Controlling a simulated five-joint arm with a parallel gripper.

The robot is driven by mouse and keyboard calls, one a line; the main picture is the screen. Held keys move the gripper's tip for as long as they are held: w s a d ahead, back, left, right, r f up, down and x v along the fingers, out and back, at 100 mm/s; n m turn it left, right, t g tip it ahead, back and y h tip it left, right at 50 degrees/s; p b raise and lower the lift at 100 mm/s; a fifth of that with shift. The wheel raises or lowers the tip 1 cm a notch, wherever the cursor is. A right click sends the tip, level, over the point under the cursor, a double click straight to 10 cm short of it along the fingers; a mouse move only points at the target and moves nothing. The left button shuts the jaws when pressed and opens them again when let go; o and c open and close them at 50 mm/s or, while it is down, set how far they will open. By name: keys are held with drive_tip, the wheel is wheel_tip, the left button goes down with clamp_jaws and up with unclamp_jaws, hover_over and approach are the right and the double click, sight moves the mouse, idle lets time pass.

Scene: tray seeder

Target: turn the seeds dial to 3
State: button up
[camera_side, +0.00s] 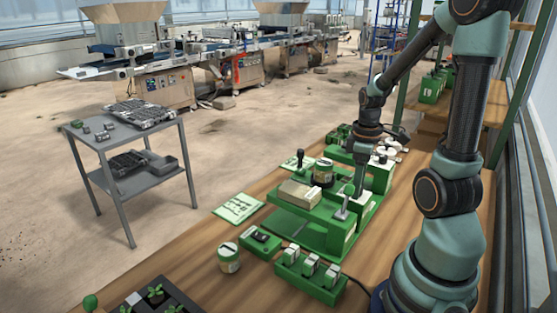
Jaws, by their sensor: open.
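The green tray seeder (296,220) stands on the wooden bench, with a beige block and a jar on top. I cannot tell whether my gripper touches anything.
A green box with several white switches (310,270), a green box with a dark top (260,242) and a lidded jar (229,258) stand in front. A black-knobbed lever (300,158) rises behind. A printed card (238,208) lies at left. Bare bench (185,262) shows at front left.

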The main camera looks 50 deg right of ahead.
drive_tip(key=shift+c, duration=0.3)
clamp_jaws()
drive_tip(key=shift+m, duration=0.3)
drive_tip(key=m, duration=0.5)
drive_tip(key=shift+r+m, duration=0.1)
drive_tip(key=shift+m, duration=0.2)
drive_tip(key=m, duration=0.5)
drive_tip(key=shift+m, duration=0.3)
drive_tip(key=shift+o, duration=0.3)
unclamp_jaws()
